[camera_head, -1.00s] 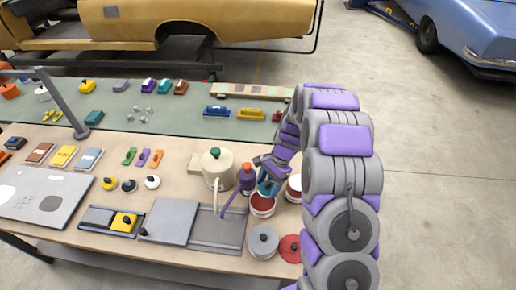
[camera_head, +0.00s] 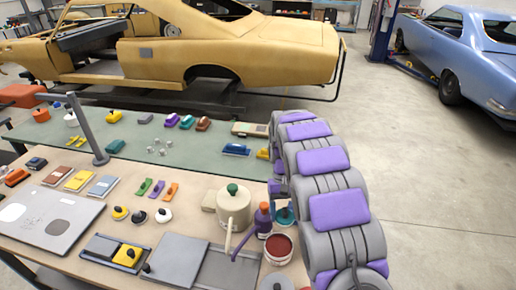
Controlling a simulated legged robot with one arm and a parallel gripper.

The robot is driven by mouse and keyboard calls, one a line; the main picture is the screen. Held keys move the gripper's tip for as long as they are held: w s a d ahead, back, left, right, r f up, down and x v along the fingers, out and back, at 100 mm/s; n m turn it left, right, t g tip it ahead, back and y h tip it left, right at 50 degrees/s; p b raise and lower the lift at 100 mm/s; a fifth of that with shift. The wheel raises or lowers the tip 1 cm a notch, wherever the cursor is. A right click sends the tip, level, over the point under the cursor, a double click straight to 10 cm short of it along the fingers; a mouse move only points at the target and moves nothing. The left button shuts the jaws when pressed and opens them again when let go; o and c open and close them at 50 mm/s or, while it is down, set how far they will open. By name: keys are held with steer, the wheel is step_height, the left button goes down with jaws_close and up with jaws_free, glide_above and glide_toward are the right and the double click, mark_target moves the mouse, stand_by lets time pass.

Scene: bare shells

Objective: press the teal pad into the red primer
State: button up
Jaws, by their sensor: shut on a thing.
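The red primer (camera_head: 280,246) fills an open white tin near the front right of the workbench, just left of my arm. The teal pad (camera_head: 284,216) is held behind that tin, apart from the red surface in the picture. It overlaps another pale tin behind, and I cannot tell whether it touches that one. My gripper (camera_head: 281,199) is shut on the teal pad. My arm's large grey and purple links hide part of the gripper and the bench to its right. The pad's underside is hidden.
A purple bottle (camera_head: 263,219) and a cream pot (camera_head: 234,207) with a green knob stand close left of the tins. Grey plates (camera_head: 178,260) lie at the front. A green worktop (camera_head: 190,150) with several coloured blocks lies behind.

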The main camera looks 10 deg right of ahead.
mark_target(276, 249)
steer(key=shift+s+f+m, duration=0.1)
steer(key=shift+f+m, duration=0.3)
steer(key=shift+m, duration=0.2)
steer(key=shift+s+a+f+m+t+y+b, duration=0.2)
steer(key=shift+f+m+y+b, duration=0.35)
steer(key=shift+f+m, duration=1.15)
steer(key=shift+s+a+f+m+t+y+b, duration=0.15)
steer(key=shift+s+f+m+t+y+b, duration=0.35)
steer(key=shift+f+m, duration=1.2)
steer(key=shift+s+a+f+m+t+y+b, duration=0.15)
steer(key=shift+f+m+y+b, duration=0.7)
steer(key=shift+f, duration=1.45)
steer(key=shift+f+p, duration=0.5)
steer(key=shift+p, duration=0.05)
step_height(276, 249, up, 7)
steer(key=p, duration=0.3)
steer(key=shift+p, duration=0.35)
steer(key=shift+w, duration=0.1)
